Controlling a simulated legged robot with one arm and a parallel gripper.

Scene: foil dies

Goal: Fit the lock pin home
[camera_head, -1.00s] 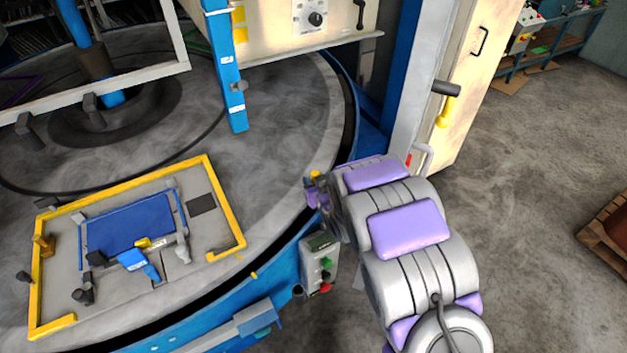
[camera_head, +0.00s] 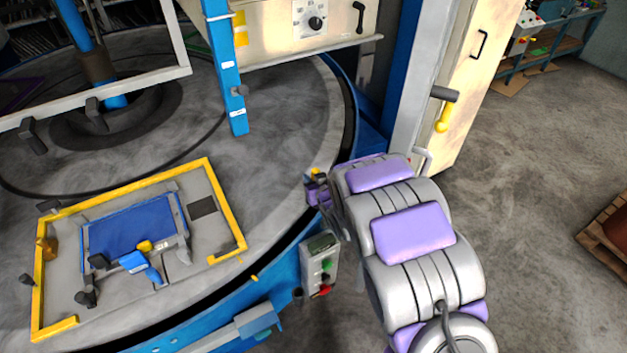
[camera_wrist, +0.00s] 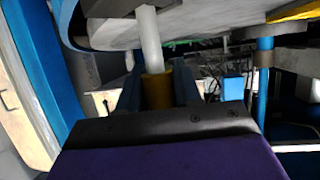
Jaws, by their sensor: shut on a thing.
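The lock pin shows in the wrist view as a yellow grip (camera_wrist: 157,90) with a pale shaft (camera_wrist: 149,42). My gripper (camera_wrist: 159,88) is shut on the yellow grip, one finger on each side. The shaft runs up the picture and its far end overlaps the grey turntable edge. I cannot tell whether that end is in a hole or only in front of the edge. In the head view my gripper (camera_head: 317,190) is small beside the rim of the round turntable (camera_head: 285,130), with a bit of yellow at its top. My arm hides part of it.
A grey control box (camera_head: 319,262) with green and red buttons stands close below my gripper. A blue post (camera_head: 228,80) and a cabinet (camera_head: 460,80) rise behind. A yellow-edged fixture (camera_head: 222,190) with a blue plate lies on the turntable. Open floor lies to the right.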

